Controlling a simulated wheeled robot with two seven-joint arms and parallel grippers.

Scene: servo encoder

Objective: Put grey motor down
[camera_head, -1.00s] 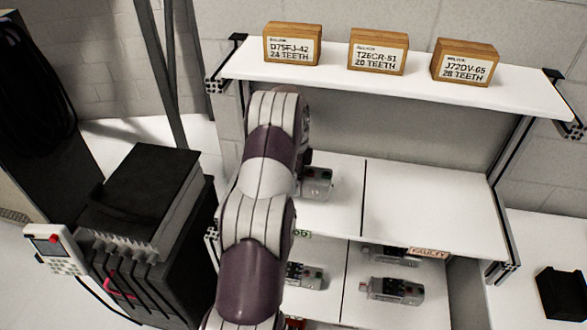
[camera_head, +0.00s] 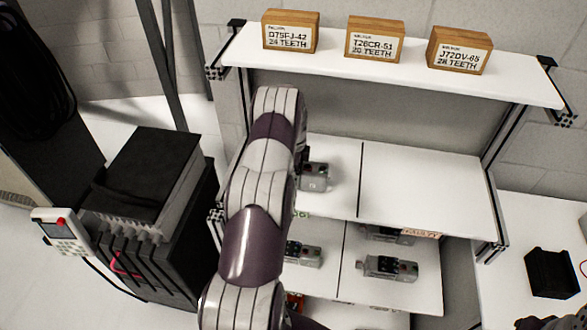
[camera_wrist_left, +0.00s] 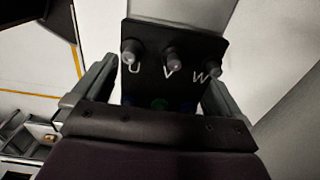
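The grey motor (camera_head: 315,177) is at the left part of the middle shelf (camera_head: 420,185), just right of my left arm, which hides part of it. I cannot tell whether it touches the shelf. In the left wrist view, a black panel with knobs marked U, V and W (camera_wrist_left: 170,75) fills the space between the fingers of my left gripper (camera_wrist_left: 160,85). The fingers flank it on both sides and look shut on the motor. In the head view the left gripper is mostly hidden behind the arm.
The lower shelf holds several similar motors (camera_head: 390,268). The top shelf carries three wooden boxes with labels (camera_head: 375,40). The right half of the middle shelf is bare. A black case (camera_head: 150,175) stands left of the arm, and a dark bin (camera_head: 552,272) is at the right.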

